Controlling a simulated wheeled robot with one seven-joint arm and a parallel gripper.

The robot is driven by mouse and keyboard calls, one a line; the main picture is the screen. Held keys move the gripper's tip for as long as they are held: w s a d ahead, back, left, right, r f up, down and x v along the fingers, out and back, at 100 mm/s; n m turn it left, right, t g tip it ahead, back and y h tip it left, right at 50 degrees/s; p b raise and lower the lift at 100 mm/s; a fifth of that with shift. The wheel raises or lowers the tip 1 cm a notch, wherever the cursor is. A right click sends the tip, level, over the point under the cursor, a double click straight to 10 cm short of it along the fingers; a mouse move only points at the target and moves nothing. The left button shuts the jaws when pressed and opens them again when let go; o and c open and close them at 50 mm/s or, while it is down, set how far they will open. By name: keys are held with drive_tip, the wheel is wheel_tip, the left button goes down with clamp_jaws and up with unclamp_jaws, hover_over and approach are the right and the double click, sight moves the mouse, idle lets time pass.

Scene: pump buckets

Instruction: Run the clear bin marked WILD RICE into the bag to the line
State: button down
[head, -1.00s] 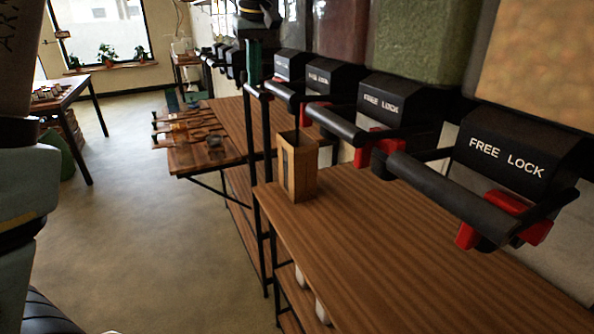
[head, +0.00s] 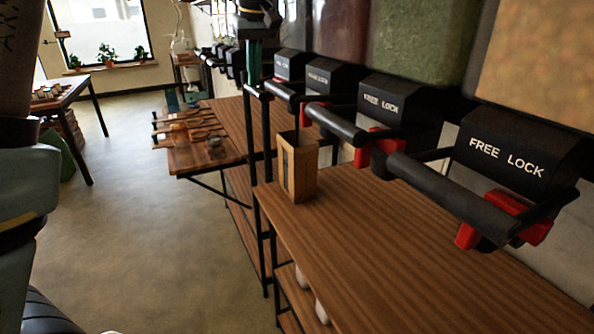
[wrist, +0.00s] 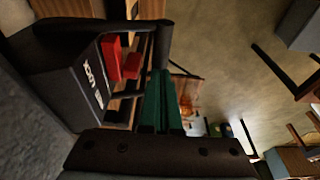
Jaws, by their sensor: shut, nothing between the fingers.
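A row of clear bins with black FREE LOCK spouts, bar handles and red parts runs along the right in the head view. The nearest bin (head: 535,65) holds tan grain, the one beyond it (head: 425,40) green, a farther one (head: 340,28) reddish brown. No WILD RICE label is readable. A tan upright container with a pale front panel (head: 298,172) stands on the counter under the spouts; it may be the bag, and no line shows. My gripper's green fingers (head: 254,65) are shut and empty, pointing down near a farther spout. In the wrist view the fingers (wrist: 160,100) lie beside a black handle (wrist: 163,45).
The wooden counter (head: 370,240) is clear in front of the container. A black post (head: 268,150) stands near the gripper. A lower table with several scoops (head: 195,150) is at the back left. Open floor (head: 150,240) lies left of the counter.

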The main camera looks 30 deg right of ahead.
idle(0.5)
drive_tip(key=r+p, duration=0.2)
drive_tip(key=r, duration=0.1)
drive_tip(key=r+p, duration=0.3)
drive_tip(key=shift+a+r+p, duration=0.2)
drive_tip(key=shift+r+p, duration=0.05)
drive_tip(key=shift+p, duration=0.05)
drive_tip(key=shift+r+p, duration=1.8)
drive_tip(key=shift+r, duration=0.75)
